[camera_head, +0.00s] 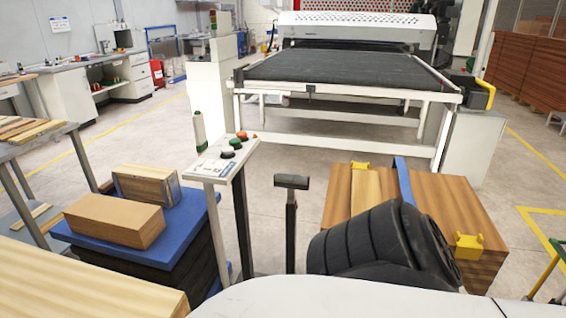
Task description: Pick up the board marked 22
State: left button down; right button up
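No marking 22 can be read on any board in the head view. A light wooden board (90,282) lies at the bottom left, cut off by the picture edge. A wooden block (114,219) lies on a blue-topped stand (205,226), with a second block (146,187) behind it. Several thin boards (22,130) lie on a grey table at the left edge. A large wooden stack (452,213) with yellow clamps stands at the right, partly hidden by a black arm part of mine. Neither of my grippers shows.
A control pedestal (222,160) with buttons and a dark-topped post (291,183) stand in the middle. A roller machine with a black conveyor bed (345,70) stands behind. Brown panel stacks (525,75) are at the far right. Floor is open between pedestal and conveyor.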

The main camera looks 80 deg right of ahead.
aim_at(366, 195)
jog(key=z, duration=1.25)
jog(key=i, duration=0.5)
jog(key=z, duration=0.5)
